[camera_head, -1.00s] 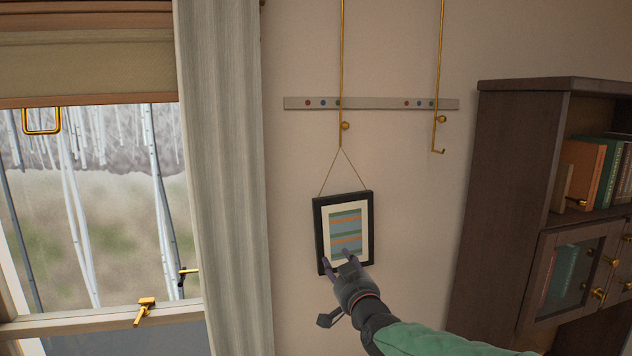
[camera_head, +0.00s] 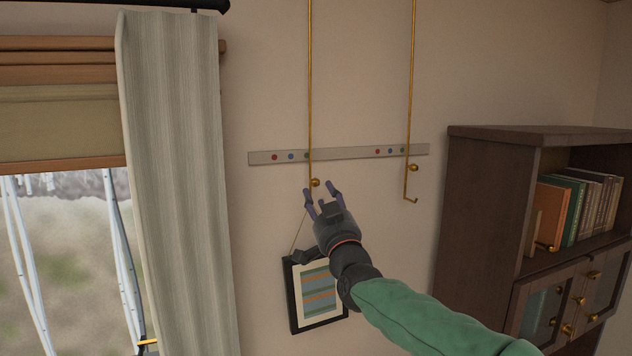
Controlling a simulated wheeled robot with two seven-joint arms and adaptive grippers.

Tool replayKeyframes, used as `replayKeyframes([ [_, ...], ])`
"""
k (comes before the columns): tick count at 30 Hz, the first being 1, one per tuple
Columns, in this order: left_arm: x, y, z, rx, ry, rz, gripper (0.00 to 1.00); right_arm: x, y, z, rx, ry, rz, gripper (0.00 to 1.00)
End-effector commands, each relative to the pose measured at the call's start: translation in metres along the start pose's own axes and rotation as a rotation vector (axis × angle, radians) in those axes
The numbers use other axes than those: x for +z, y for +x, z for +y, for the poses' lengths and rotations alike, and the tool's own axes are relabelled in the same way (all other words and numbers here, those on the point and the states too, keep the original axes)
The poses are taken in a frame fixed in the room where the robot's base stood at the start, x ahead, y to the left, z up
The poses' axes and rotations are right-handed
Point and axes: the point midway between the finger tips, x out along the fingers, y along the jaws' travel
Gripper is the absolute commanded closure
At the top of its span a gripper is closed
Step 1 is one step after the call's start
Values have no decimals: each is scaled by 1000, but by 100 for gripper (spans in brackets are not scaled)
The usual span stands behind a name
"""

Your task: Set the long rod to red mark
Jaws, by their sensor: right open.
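Two thin brass rods hang on the wall, a left rod (camera_head: 310,80) and a right rod (camera_head: 411,80). Both run out of the top of the view, so I cannot tell which is longer. Each crosses a grey strip at its green mark. The strip has a left red mark (camera_head: 275,157) and a right red mark (camera_head: 377,152), each left of its rod. A brass knob (camera_head: 315,183) sits low on the left rod. My right gripper (camera_head: 320,190) is open, its fingertips just below and beside this knob; contact is unclear. My left gripper is out of view.
A framed picture (camera_head: 289,298) hangs by a cord below the left rod, partly behind my right arm. A curtain (camera_head: 175,190) and window are at left. A dark bookcase (camera_head: 480,200) stands at right. The wall between the rods is clear.

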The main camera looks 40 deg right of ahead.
Motion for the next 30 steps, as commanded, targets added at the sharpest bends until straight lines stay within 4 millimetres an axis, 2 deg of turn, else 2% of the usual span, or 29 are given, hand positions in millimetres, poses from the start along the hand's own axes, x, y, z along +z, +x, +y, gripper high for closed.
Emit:
replayKeyframes([
  [3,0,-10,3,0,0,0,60,-2,19,0,0,0,0,55],
  [9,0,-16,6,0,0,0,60,-1,35,0,0,0,0,55],
  [20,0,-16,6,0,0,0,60,0,39,0,0,0,1,55],
  [22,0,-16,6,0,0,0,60,0,39,0,0,0,1,69],
  [25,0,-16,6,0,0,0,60,0,39,0,0,0,1,98],
  [30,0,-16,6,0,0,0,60,-1,39,0,0,0,2,100],
])
